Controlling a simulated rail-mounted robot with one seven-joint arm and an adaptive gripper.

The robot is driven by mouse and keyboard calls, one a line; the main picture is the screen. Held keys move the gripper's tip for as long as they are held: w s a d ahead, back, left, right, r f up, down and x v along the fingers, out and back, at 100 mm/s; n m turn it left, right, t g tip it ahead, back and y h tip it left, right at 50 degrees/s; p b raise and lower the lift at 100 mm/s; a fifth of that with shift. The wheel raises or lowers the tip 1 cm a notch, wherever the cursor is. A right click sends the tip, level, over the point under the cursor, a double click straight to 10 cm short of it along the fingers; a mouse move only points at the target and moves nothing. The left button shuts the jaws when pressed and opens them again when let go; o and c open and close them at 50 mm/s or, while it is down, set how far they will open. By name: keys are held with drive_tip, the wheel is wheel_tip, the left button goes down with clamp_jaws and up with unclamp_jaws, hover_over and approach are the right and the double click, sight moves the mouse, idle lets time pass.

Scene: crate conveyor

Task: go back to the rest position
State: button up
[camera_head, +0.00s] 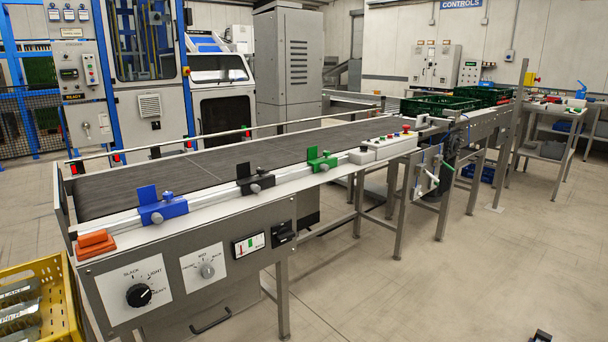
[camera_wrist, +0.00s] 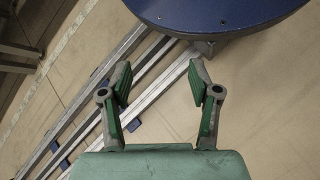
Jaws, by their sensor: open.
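My gripper (camera_wrist: 160,85) shows in the wrist view with its two green-padded fingers spread apart. It is open and nothing is between the fingers. Below it are the pale floor and parallel metal rails (camera_wrist: 100,105). A round blue disc (camera_wrist: 225,12) is beyond the fingertips at the top of the wrist view. In the head view only a small dark piece shows at the bottom right edge, and I cannot tell what it is.
The conveyor (camera_head: 220,165) runs from front left to back right, with blue, black and green blocks along its near rail. Green crates (camera_head: 440,104) stand at its far end. A yellow crate (camera_head: 38,272) is at lower left. The floor (camera_head: 430,285) at right is clear.

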drive_tip(key=s+a+r+n+t+y+p, duration=0.1)
drive_tip(key=s+a+r+p, duration=0.6)
drive_tip(key=p, duration=1.7)
wheel_tip(320, 180, up, 2)
drive_tip(key=shift+s+a+r+t+y, duration=0.2)
drive_tip(key=shift+s+t+y, duration=0.4)
drive_tip(key=shift+y, duration=0.2)
